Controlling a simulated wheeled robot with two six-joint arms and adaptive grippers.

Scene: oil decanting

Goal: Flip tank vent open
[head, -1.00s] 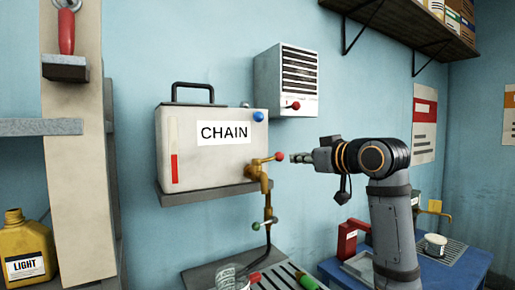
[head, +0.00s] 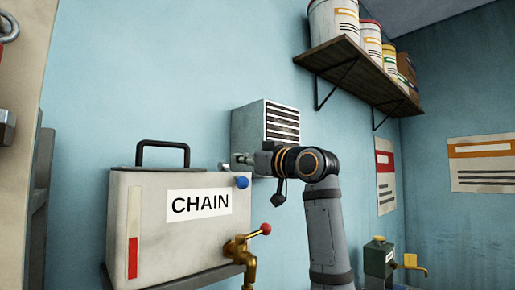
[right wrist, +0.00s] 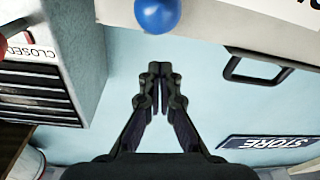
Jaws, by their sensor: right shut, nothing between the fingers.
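A pale metal tank (head: 150,215) labelled CHAIN stands on a wall shelf, with a dark handle on top and a red-marked level strip. A blue knob (head: 242,182) sits at its upper right corner; it also shows at the top of the right wrist view (right wrist: 157,14). My right gripper (head: 237,160) is just above and slightly left of the blue knob in the head view. In the right wrist view its fingertips (right wrist: 160,72) are together and empty, with a visible gap to the knob. My left gripper is not in view.
A slatted grey wall box (head: 282,122) is behind my right gripper; its CLOSED label (right wrist: 32,52) shows in the wrist view. A brass tap (head: 240,250) with a red-tipped lever projects below the knob. A shelf of cans (head: 350,58) hangs upper right.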

